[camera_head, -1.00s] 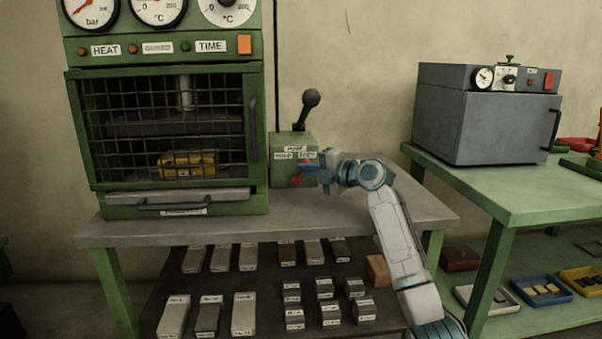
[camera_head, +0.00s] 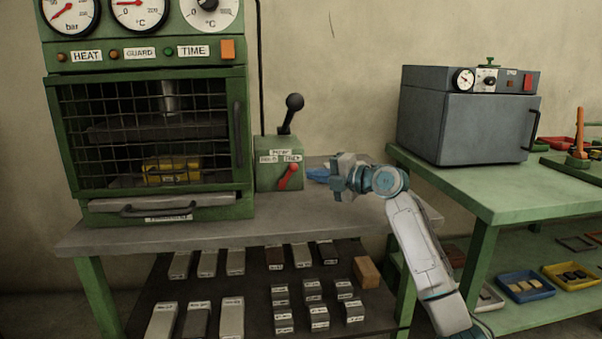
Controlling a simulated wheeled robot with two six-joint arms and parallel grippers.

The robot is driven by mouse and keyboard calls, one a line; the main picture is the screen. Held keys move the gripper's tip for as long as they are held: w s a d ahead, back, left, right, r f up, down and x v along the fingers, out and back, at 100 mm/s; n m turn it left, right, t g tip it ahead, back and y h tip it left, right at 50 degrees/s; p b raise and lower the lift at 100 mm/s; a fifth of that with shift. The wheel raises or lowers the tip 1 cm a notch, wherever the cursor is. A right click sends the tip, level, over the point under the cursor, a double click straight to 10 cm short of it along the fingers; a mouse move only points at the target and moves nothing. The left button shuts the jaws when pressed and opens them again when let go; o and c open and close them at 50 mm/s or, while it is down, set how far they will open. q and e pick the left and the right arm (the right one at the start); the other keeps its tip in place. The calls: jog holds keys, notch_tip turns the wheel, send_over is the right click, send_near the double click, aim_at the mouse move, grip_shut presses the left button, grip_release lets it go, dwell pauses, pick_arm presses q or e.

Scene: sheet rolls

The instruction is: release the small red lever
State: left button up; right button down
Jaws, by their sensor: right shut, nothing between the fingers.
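The small red lever (camera_head: 287,176) is on the front of the green control box (camera_head: 270,183), beside the press. It is tilted, with its upper end to the right, under the right-hand label. My right gripper (camera_head: 318,174) is shut and empty, just right of the box and apart from the red lever. Its blue fingertips point left toward the lever. My left gripper is not in view.
A black-knobbed lever (camera_head: 291,112) rises from the box top. The green press (camera_head: 145,195) with its mesh guard stands left on the grey bench (camera_head: 150,234). A grey oven (camera_head: 465,125) stands on a green table (camera_head: 490,190) at right. Labelled blocks fill the lower shelf.

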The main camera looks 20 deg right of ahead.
jog(key=v, duration=0.3)
jog(key=shift+s+d, duration=0.15)
jog(key=shift+s, duration=0.25)
dwell(0.3)
